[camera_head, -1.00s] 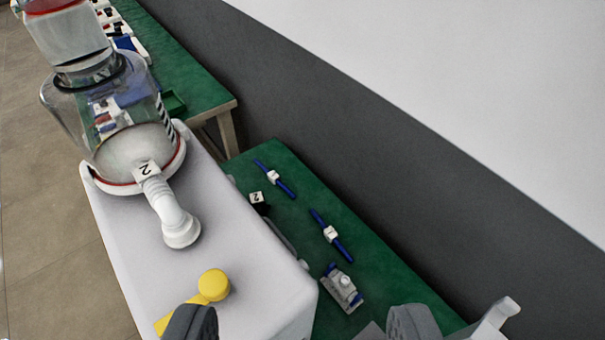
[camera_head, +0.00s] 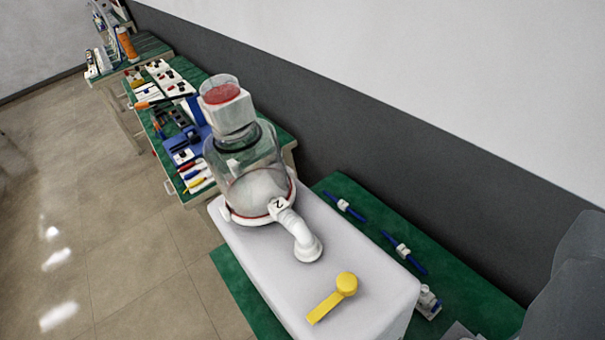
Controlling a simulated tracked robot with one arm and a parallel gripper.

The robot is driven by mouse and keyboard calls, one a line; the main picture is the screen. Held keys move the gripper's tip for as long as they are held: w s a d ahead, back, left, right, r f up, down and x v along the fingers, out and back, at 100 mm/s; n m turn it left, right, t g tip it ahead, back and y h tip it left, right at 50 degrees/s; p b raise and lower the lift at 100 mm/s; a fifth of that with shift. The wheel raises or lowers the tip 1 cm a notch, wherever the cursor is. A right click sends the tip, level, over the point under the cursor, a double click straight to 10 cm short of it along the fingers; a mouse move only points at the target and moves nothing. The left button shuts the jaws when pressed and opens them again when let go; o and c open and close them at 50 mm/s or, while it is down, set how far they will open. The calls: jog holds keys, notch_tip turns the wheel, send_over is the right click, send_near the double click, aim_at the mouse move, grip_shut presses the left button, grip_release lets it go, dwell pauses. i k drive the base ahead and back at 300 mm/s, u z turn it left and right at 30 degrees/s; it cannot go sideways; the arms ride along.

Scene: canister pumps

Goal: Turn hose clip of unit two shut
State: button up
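Unit two is a white box (camera_head: 262,262) carrying a clear canister (camera_head: 226,168) with a "2" label (camera_head: 279,206). A white elbow (camera_head: 300,236) runs from the canister onto the box top. A yellow lever with a round knob (camera_head: 346,283) lies on the box top, its arm pointing to the lower left. Blue bars with white middles, one farther back (camera_head: 345,206) and one nearer (camera_head: 403,250), lie on the green bench right of the box. I cannot tell which part is the hose clip. A large grey shape at the right edge seems to be my gripper (camera_head: 575,280); its fingertips cannot be made out.
A farther green bench holds a blue tray (camera_head: 185,146) and coloured tools. A grey-and-white wall (camera_head: 400,140) bounds the right. Tiled floor (camera_head: 110,230) is open at left.

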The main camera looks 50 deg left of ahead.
aim_at(347, 282)
jog(key=u, duration=0.1)
jog(key=k, duration=1.05)
jog(key=u, duration=0.45)
jog(key=i, duration=1)
jog(key=z, duration=0.2)
